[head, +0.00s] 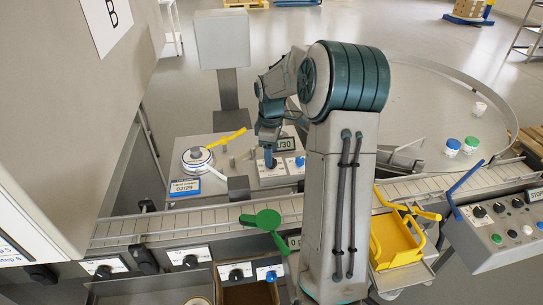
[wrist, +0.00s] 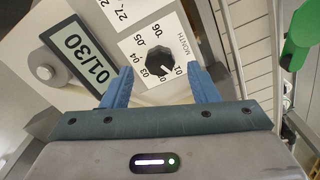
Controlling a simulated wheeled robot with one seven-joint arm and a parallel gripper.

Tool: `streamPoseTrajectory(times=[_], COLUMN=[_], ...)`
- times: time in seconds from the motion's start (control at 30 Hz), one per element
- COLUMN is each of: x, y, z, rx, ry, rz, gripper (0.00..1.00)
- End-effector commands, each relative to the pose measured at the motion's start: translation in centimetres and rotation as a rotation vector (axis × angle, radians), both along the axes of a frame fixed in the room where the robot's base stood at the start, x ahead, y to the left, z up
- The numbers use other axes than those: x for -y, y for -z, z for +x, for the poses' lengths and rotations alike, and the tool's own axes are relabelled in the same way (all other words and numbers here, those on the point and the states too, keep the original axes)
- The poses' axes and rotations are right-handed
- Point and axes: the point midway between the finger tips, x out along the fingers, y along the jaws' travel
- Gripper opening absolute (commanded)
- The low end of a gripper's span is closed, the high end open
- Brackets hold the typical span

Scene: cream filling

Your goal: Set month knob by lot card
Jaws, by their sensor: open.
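The month knob (wrist: 158,62) is a dark round knob on a white MONTH plate in the wrist view, with numbers around it; its pointer seems to be near 01. The display (wrist: 81,60) beside it reads 01/30; in the head view the display (head: 286,143) is partly covered by my arm. The lot card (head: 185,187), white and blue, stands at the left of the machine top and seems to read 07/29. My gripper (wrist: 161,86) is open, its blue fingertips on either side of the knob in the picture; I cannot tell whether they touch it. It also shows in the head view (head: 268,160).
A green lever (head: 264,219) stands at the conveyor (head: 165,222). A yellow bin (head: 393,242) is at right.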

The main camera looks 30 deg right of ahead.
Motion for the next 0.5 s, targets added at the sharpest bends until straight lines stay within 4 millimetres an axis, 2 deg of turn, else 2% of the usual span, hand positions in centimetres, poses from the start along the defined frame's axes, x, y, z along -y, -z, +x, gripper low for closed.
streamPoseTrajectory(times=[0.2,0.5], x=[0.0,0.0], y=[2.3,2.7], z=[0.0,0.0], rx=[-0.001,0.001], ry=[0.001,0.001], rz=[-0.001,-0.001], gripper=[0.54,0.54])
